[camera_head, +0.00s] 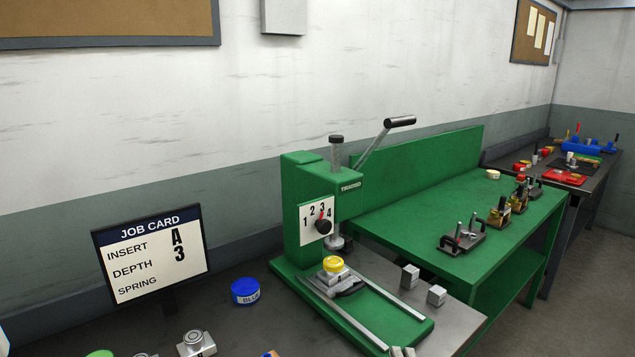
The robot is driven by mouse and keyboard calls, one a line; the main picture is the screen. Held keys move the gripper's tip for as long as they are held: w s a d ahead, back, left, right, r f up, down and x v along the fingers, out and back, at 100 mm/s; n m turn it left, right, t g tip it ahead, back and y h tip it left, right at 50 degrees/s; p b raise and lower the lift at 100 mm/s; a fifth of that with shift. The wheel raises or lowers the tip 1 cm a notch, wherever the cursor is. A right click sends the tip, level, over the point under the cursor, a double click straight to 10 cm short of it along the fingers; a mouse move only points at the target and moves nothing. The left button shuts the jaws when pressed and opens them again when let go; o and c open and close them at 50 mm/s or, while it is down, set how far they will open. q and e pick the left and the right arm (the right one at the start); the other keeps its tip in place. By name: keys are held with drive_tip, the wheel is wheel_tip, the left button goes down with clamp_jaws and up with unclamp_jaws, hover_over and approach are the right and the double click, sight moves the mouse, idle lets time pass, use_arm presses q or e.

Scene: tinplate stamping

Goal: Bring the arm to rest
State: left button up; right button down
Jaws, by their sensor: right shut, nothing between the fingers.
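My right gripper (403,352) shows only as its pale fingertips at the bottom edge, in front of the green press's base. The fingertips are close together with nothing seen between them. The rest of my right arm is out of the picture. My left gripper is not in view.
A green press (317,200) with a raised lever stands on the dark bench, a yellow-topped piece (333,264) on its slide. Two metal blocks (437,295) sit to its right. A green table (480,265) extends behind.

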drive_tip(key=s+d+f+m+g, duration=0.1)
drive_tip(key=s+f+m+g, duration=0.3)
drive_tip(key=s, duration=0.7)
drive_tip(key=s+f+m+g, duration=0.35)
drive_tip(key=s+m, duration=0.25)
drive_tip(key=s, duration=0.5)
drive_tip(key=s+d+f+m+g, duration=0.1)
drive_tip(key=s+f+m+g, duration=0.3)
drive_tip(key=s, duration=0.8)
wheel_tip(320, 180, down, 23)
drive_tip(key=g, duration=0.2)
drive_tip(key=s+d+f+g, duration=0.1)
drive_tip(key=s+d+f, duration=0.2)
drive_tip(key=s+f, duration=1.4)
drive_tip(key=shift+s+f, duration=0.2)
drive_tip(key=shift+s, duration=0.15)
